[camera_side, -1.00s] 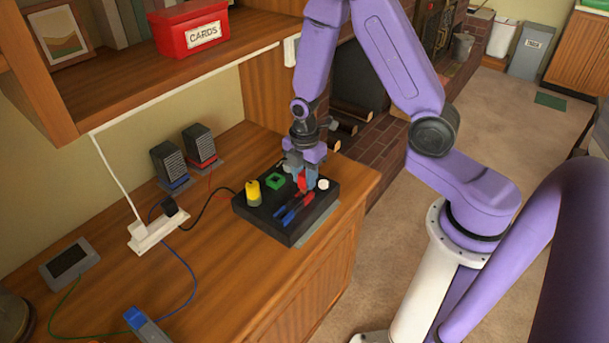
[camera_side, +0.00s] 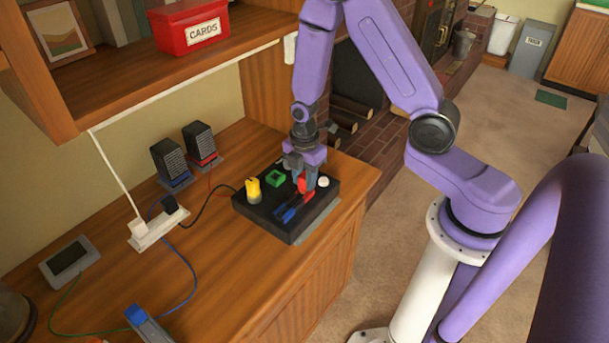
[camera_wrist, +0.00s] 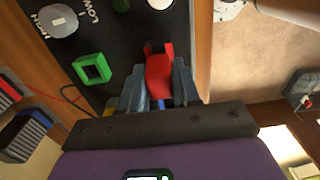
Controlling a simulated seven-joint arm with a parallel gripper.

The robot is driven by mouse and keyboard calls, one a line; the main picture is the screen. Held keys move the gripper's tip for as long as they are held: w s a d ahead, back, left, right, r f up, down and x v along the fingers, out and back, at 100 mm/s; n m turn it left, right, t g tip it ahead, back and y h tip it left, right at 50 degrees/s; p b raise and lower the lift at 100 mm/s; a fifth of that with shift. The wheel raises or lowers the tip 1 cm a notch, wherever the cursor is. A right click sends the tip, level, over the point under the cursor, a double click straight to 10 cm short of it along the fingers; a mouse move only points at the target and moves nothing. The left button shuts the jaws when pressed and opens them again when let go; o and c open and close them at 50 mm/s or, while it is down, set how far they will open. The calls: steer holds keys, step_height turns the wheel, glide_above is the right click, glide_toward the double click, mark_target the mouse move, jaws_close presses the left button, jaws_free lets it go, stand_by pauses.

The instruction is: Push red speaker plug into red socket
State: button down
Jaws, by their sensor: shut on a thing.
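The red speaker plug (camera_wrist: 159,76) is between the fingers of my gripper (camera_wrist: 159,88) in the wrist view. My gripper is shut on it. The red socket (camera_wrist: 168,49) is a small red frame on the black panel, directly ahead of the plug's tip. The plug's tip overlaps the socket in this view; I cannot tell how deep it sits. In the side view my gripper (camera_side: 301,178) is low over the right part of the black box (camera_side: 318,207), with the red plug (camera_side: 301,185) showing between its fingers. The fingers hide most of the socket there.
The box also carries a green square socket (camera_side: 275,179), a yellow piece (camera_side: 253,190), a white knob (camera_side: 323,182) and a blue part (camera_side: 288,214). Two speakers (camera_side: 170,161) and a white power strip (camera_side: 158,228) with cables stand left.

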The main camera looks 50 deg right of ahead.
steer(key=shift+f, duration=0.6)
steer(key=c, duration=0.7)
jaws_free()
steer(key=shift+c, duration=0.2)
steer(key=shift+r, duration=0.15)
step_height(320, 180, up, 17)
steer(key=shift+r, duration=0.1)
steer(key=s+a+r+m, duration=0.1)
steer(key=s+a+m, duration=0.1)
steer(key=s, duration=0.9)
steer(key=s+a+r+m, duration=0.2)
steer(key=s+a+m, duration=0.1)
steer(key=s, duration=0.8)
steer(key=shift+a, duration=0.15)
